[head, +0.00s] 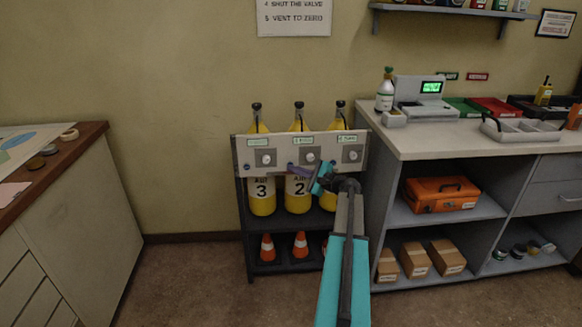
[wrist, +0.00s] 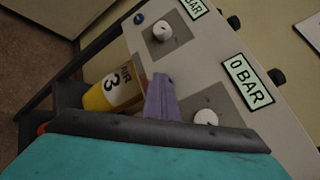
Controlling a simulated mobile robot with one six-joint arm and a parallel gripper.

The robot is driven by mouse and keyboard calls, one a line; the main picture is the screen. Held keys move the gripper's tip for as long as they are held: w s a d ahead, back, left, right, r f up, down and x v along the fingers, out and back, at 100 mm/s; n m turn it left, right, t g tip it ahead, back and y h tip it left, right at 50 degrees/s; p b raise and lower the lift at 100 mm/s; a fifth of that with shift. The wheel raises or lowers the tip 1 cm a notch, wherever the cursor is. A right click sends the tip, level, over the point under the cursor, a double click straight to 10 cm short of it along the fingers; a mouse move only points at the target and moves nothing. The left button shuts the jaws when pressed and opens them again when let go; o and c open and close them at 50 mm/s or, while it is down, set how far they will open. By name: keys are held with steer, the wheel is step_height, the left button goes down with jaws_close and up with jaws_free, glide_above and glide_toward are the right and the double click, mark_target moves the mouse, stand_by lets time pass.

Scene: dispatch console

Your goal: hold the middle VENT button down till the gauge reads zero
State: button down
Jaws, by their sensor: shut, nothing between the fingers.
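The grey panel (head: 268,142) holds three stations, each with a green-lit gauge and a pale knob. In the wrist view the middle gauge (wrist: 247,82) reads 0 BAR. The middle knob (wrist: 205,118) shows below it. My gripper (head: 292,168) is shut and empty, its purple fingers at the panel just left of the middle knob. They also show in the wrist view (wrist: 162,88). The middle VENT button is hidden behind the fingertips, so I cannot see whether it is pressed in. The left station's blue button (wrist: 139,19) is clear of my fingers.
Yellow air cylinders (head: 262,200) stand behind the panel in a dark rack, with orange cones (head: 267,248) below. A counter (head: 470,138) with a lit register is close on the right. A wooden-topped cabinet (head: 90,142) is at left. Floor between is clear.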

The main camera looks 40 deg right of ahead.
steer(key=shift+s+a, duration=0.45)
steer(key=shift+s, duration=0.1)
steer(key=shift+s+a+b, duration=0.3)
steer(key=shift+s+a, duration=1.35)
steer(key=shift+s, duration=0.3)
